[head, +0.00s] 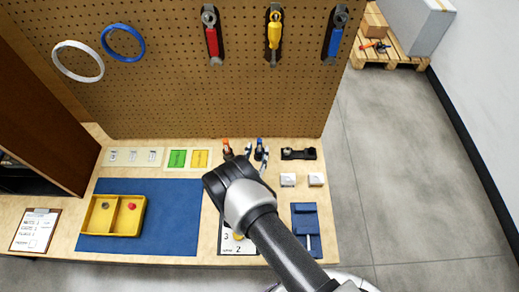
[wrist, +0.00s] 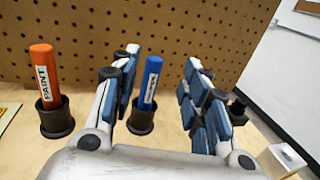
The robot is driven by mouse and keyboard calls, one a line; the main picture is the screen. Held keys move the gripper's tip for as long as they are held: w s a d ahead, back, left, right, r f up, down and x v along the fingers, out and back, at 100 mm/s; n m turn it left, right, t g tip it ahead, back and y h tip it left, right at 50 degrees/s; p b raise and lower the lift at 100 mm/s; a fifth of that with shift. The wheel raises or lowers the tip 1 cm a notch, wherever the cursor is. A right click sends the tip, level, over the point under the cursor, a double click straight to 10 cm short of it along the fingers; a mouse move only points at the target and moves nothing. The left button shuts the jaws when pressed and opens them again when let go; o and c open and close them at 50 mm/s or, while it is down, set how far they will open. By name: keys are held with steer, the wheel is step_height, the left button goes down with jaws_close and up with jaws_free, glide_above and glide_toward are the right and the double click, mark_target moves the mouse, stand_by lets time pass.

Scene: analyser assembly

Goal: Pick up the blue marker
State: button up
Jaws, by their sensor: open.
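The blue marker (wrist: 150,82) stands upright in a black round holder (wrist: 141,120) at the back of the bench. In the head view the blue marker (head: 259,143) shows just beyond my arm. My gripper (wrist: 165,70) is open, and the marker appears between its two fingers, closer to the left one. The fingers do not visibly grip it; I cannot tell exactly how far forward they are. In the head view my gripper (head: 256,154) is mostly hidden behind my wrist.
An orange paint marker (wrist: 43,75) stands in its own black holder (wrist: 56,120) to the left. A pegboard (wrist: 120,30) rises behind. A black fixture (head: 298,154) and white blocks (head: 288,180) lie to the right. A yellow tray (head: 92,216) sits on a blue mat (head: 175,210).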

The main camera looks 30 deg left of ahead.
mark_target(259, 143)
steer(key=shift+a+b+x, duration=0.15)
steer(key=shift+b+x, duration=0.05)
steer(key=shift+x, duration=1.3)
steer(key=shift+a+b+x, duration=0.1)
steer(key=shift+b+x, duration=0.05)
steer(key=shift+x, duration=1.35)
steer(key=shift+s+f, duration=0.1)
steer(key=shift+c, duration=0.2)
jaws_close()
